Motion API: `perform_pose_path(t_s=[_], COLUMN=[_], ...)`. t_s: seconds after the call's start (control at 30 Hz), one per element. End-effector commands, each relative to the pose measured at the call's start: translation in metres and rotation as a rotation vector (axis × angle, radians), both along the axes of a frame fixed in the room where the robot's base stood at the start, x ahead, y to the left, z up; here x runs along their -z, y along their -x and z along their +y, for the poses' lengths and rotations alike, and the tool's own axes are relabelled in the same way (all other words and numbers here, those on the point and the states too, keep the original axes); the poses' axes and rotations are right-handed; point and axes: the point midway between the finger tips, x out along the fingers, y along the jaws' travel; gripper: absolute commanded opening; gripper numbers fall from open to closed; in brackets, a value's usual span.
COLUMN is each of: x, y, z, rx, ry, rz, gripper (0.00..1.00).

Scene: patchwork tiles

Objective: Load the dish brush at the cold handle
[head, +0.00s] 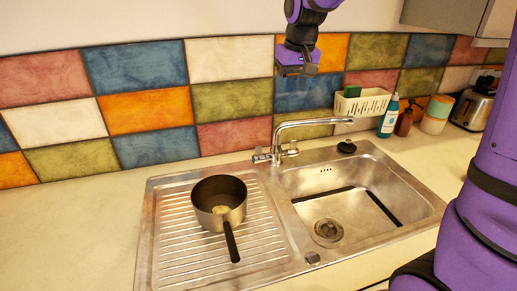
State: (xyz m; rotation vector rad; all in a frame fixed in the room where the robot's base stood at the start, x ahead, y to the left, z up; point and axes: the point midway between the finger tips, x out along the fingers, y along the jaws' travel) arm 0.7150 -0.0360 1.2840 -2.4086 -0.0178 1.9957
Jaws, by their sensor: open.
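The tap (312,124) stands at the back of the steel sink (160,225), its spout reaching right over the basin. It has a left handle (260,156) and a right handle (291,150); no marking shows which is cold. I cannot make out a dish brush for certain. A small round black object (346,147) rests on the sink's back rim, right of the tap. My gripper (298,71) is open and empty, high above the tap and in front of the tiled wall.
A dark pan (211,220) with its handle toward the front stands on the drainboard. A white caddy (361,104) with a green sponge (352,91), bottles (389,116), canisters (437,114) and a toaster (474,107) line the back right. The left counter (70,240) is clear.

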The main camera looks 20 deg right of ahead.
Motion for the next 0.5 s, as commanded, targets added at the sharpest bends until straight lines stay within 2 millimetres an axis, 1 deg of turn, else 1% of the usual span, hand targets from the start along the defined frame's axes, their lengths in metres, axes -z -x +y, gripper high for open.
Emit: perform_pose_path(t_s=[0.03,0.1,0.27,0.47,0.5], x=[0.01,0.022,0.052,0.098,0.108], y=[-0.013,-0.03,-0.067,-0.108,-0.116], z=[0.003,0.006,0.013,0.024,0.026], rx=[0.0,0.0,-0.001,-0.002,-0.002], ry=[0.001,0.002,0.004,0.008,0.009], rz=[0.015,0.032,0.07,0.117,0.126], gripper=[0.53,0.53,0.53,0.53,0.53])
